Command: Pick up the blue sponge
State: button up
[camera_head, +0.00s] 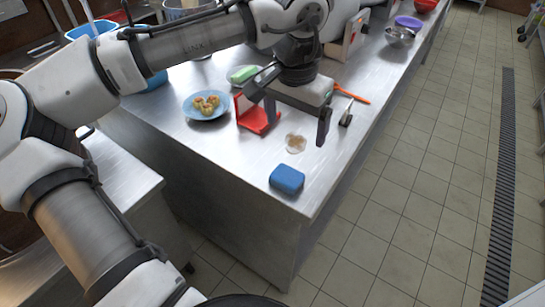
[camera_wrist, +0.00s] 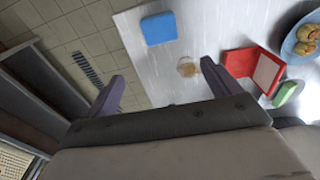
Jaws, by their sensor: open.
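The blue sponge (camera_head: 287,179) lies flat near the front corner of the steel counter (camera_head: 225,150). In the wrist view the sponge (camera_wrist: 159,28) shows at the top, ahead of my fingers and apart from them. My gripper (camera_head: 296,119) is open and empty above the counter, farther back than the sponge. In the wrist view its two fingers (camera_wrist: 162,88) are spread wide with nothing between them.
A brown stain (camera_head: 295,143) lies behind the sponge. A dark-headed tool (camera_head: 346,115) and an orange stick (camera_head: 351,94) lie right. The counter around the sponge is clear.

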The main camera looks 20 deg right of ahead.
jog(key=a+f, duration=0.1)
jog(key=f, duration=0.1)
send_over(287, 174)
jog(key=shift+y, duration=0.3)
notch_tip(287, 174, down, 7)
jog(key=shift+r, duration=0.2)
jog(key=shift+f, duration=2.85)
jog(key=shift+c, duration=0.3)
jog(key=c, duration=1)
